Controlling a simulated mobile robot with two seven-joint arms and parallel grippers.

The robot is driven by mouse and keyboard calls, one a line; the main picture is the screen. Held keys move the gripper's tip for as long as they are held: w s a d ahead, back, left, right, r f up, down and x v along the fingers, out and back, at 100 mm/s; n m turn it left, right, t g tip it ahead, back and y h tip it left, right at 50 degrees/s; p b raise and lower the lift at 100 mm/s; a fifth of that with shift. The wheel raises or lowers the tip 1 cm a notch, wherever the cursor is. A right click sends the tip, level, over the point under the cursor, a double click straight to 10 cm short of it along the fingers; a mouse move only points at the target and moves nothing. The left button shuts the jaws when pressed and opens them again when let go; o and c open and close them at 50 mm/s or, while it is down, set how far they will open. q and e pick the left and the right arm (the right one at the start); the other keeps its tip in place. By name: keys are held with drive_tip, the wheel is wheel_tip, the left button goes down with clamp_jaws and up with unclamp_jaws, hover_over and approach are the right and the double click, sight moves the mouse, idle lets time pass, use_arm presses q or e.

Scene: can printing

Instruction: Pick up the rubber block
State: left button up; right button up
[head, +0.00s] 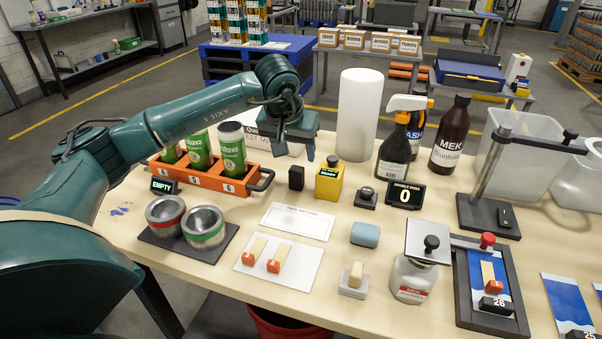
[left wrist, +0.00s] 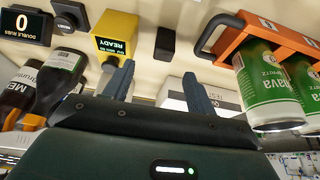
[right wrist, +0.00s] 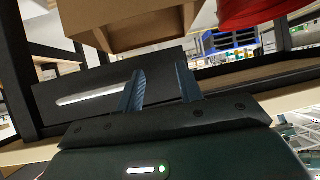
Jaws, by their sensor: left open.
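A small upright black block (head: 296,177), which looks like the rubber block, stands on the table between the orange can carrier and the yellow "READY" box. It also shows in the left wrist view (left wrist: 165,43), just beyond the fingertips and between their lines. My left gripper (head: 296,150) is open and empty above and slightly behind the block, pointing down; its two fingers stand apart in the left wrist view (left wrist: 159,68). I cannot tell the exact gap to the block. My right gripper (right wrist: 161,68) is open and empty, below the tabletop level near a shelf; the head view does not show it.
The orange carrier (head: 213,181) with several green cans stands close on the left, the yellow box (head: 328,180) close on the right. A white box (head: 272,139) lies behind. A blue rounded block (head: 365,234) and a white label plate (head: 297,221) lie in front.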

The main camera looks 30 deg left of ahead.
sight(296, 168)
use_arm(q)
drive_tip(key=x, duration=0.5)
drive_tip(key=shift+s, duration=0.1)
drive_tip(key=shift+a+p+x, duration=0.15)
drive_tip(key=shift+p+x, duration=0.25)
drive_tip(key=shift+x, duration=0.95)
drive_tip(key=shift+a+p+x, duration=0.1)
drive_tip(key=shift+p+x, duration=0.3)
drive_tip(key=shift+x, duration=1)
drive_tip(key=shift+r, duration=0.1)
drive_tip(key=shift+c, duration=0.3)
drive_tip(key=shift+r, duration=0.1)
drive_tip(key=c, duration=1)
